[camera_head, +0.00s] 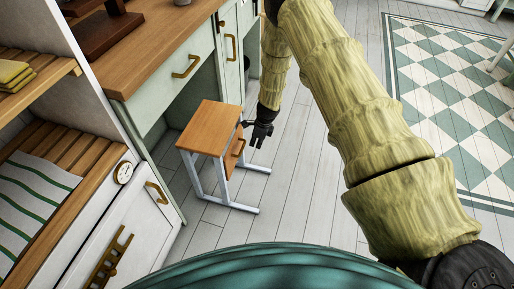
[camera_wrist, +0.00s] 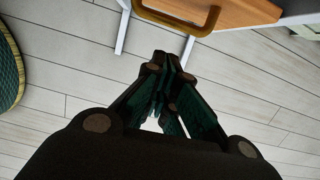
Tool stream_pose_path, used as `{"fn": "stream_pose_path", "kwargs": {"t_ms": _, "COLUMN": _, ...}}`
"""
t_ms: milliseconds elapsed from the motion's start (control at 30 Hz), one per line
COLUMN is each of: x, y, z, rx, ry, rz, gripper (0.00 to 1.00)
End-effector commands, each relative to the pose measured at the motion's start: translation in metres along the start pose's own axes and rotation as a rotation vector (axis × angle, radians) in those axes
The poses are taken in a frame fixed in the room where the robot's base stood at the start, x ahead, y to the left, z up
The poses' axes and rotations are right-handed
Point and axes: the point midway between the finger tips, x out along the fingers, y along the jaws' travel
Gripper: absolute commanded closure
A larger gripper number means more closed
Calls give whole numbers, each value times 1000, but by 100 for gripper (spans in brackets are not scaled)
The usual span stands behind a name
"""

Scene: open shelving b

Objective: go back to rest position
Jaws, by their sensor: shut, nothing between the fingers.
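My gripper (camera_head: 259,138) hangs beside the right side of a small wooden stand with a drawer (camera_head: 212,130). It also shows in the wrist view (camera_wrist: 162,68), fingers together and empty. The stand's drawer front (camera_head: 232,153) has a brass handle, which shows large in the wrist view (camera_wrist: 200,22) just beyond the fingertips. Whether the fingertips touch the handle I cannot tell, but a gap seems to show. My arm, in a pale yellow ribbed cover, reaches across the head view from the lower right.
A cabinet with a wooden counter (camera_head: 150,50) stands behind the stand at the left. Wooden shelves with a striped cloth (camera_head: 35,190) are at the far left. A checkered rug (camera_head: 450,85) lies at the right. The plank floor (camera_head: 310,190) around the stand is clear.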

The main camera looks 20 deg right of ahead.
Motion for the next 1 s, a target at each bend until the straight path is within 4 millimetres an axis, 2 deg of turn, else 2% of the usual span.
{"fn": "stream_pose_path", "kwargs": {"t_ms": 100, "x": -20, "y": -1, "z": 8, "rx": -1, "ry": 0, "rz": -2, "gripper": 100}}
{"fn": "stream_pose_path", "kwargs": {"t_ms": 300, "x": -40, "y": 0, "z": 15, "rx": 0, "ry": 1, "rz": -1, "gripper": 100}}
{"fn": "stream_pose_path", "kwargs": {"t_ms": 667, "x": -46, "y": 1, "z": 14, "rx": -4, "ry": 5, "rz": 0, "gripper": 100}}
{"fn": "stream_pose_path", "kwargs": {"t_ms": 767, "x": -39, "y": 13, "z": 1, "rx": -54, "ry": 33, "rz": 3, "gripper": 100}}
{"fn": "stream_pose_path", "kwargs": {"t_ms": 833, "x": -30, "y": 31, "z": -17, "rx": -130, "ry": 71, "rz": 8, "gripper": 100}}
{"fn": "stream_pose_path", "kwargs": {"t_ms": 1000, "x": -9, "y": 96, "z": -81, "rx": -449, "ry": 193, "rz": 40, "gripper": 100}}
